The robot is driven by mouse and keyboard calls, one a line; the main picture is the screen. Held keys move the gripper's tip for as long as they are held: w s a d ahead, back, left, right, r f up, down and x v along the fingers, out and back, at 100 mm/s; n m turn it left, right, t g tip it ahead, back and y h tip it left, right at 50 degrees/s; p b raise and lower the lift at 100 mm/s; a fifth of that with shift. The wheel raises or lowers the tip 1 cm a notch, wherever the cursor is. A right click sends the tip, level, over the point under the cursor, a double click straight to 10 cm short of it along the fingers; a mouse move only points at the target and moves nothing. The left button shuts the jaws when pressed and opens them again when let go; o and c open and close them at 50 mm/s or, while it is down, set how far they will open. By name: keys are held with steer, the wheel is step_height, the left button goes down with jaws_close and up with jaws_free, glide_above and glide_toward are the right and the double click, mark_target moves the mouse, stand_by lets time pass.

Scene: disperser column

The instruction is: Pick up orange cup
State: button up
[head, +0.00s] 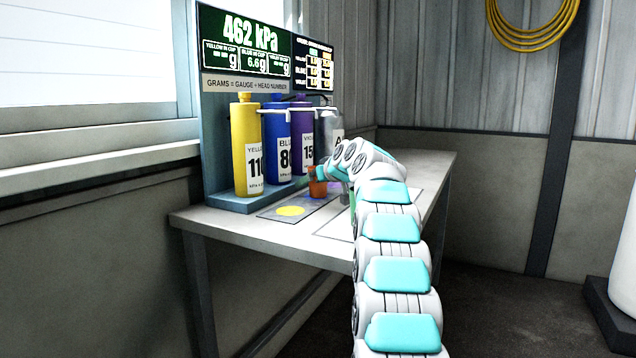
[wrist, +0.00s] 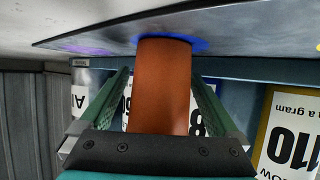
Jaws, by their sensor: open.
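The orange cup (head: 317,188) stands on the table in front of the bottles, partly hidden by my arm in the head view. In the wrist view, which is upside down, the orange cup (wrist: 162,85) fills the middle, with its far end against a blue spot (wrist: 195,43) on a dark mat. My gripper (wrist: 160,80) is open, with one green finger on each side of the cup. Narrow gaps seem to show between the fingers and the cup; contact is not clear. In the head view my gripper is mostly hidden behind my wrist.
Yellow (head: 247,150), blue (head: 278,150), purple (head: 302,135) and grey (head: 329,130) bottles stand in a rack close behind the cup. A display board (head: 250,45) reads 462 kPa. The mat has a yellow spot (head: 290,211). The table's (head: 205,219) front left is clear.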

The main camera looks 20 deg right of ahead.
steer(key=shift+w+f, duration=0.15)
steer(key=shift+w, duration=0.15)
steer(key=c, duration=1.4)
steer(key=shift+a, duration=0.1)
steer(key=shift+c, duration=0.2)
